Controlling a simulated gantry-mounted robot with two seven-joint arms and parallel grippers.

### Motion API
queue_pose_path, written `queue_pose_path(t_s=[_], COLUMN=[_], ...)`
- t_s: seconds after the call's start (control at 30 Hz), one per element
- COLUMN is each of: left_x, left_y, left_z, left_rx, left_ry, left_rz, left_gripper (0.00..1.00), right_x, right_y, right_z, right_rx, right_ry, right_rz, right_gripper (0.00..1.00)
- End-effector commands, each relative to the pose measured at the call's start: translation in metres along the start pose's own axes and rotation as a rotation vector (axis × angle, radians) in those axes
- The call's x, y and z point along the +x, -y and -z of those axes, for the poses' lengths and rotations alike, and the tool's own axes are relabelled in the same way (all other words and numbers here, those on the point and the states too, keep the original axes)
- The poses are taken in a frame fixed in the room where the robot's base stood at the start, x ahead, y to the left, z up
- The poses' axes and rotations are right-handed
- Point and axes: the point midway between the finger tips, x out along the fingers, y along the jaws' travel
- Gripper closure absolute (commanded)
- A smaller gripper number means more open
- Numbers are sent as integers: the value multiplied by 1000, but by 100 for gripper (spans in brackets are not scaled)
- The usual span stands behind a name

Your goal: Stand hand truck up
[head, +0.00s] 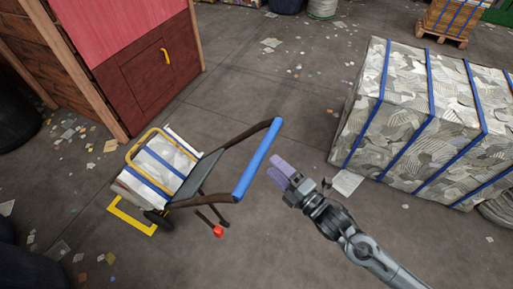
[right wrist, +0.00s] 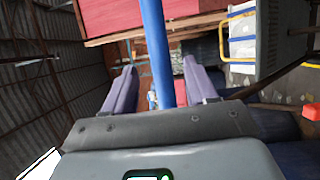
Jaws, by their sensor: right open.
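The hand truck (head: 207,172) leans back at a slant on the floor, left of centre in the head view. It has a dark frame, a yellow loop and toe plate, a blue handle bar (head: 256,160) and a small bale with blue straps (head: 160,165). My right gripper (head: 280,170) is open and empty, just right of the handle bar with a small gap. In the right wrist view the blue handle bar (right wrist: 157,50) lines up with the space between the two purple fingers (right wrist: 160,88). My left gripper is in neither view.
A large strapped paper bale (head: 410,125) stands to the right. A red and brown wooden cabinet (head: 140,70) with a yellow handle stands behind the hand truck. Paper scraps litter the floor. The floor between cabinet and large bale is mostly clear.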

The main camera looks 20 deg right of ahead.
Motion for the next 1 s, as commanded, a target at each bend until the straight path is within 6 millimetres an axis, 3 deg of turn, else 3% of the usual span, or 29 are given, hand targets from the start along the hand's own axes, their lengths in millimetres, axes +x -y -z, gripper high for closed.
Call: queue_pose_path(t_s=[0.3, 0.5, 1.0], left_x=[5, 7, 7], left_y=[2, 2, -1], left_z=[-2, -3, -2], left_rx=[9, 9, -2], left_ry=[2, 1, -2], left_rz=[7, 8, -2], left_gripper=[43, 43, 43], right_x=[50, 73, 84], right_y=[0, 0, 0], right_z=[0, 0, 0], right_rx=[0, -1, 0], right_ry=[2, 1, 1], right_rz=[-3, -1, 1], right_gripper=[43, 43, 45])
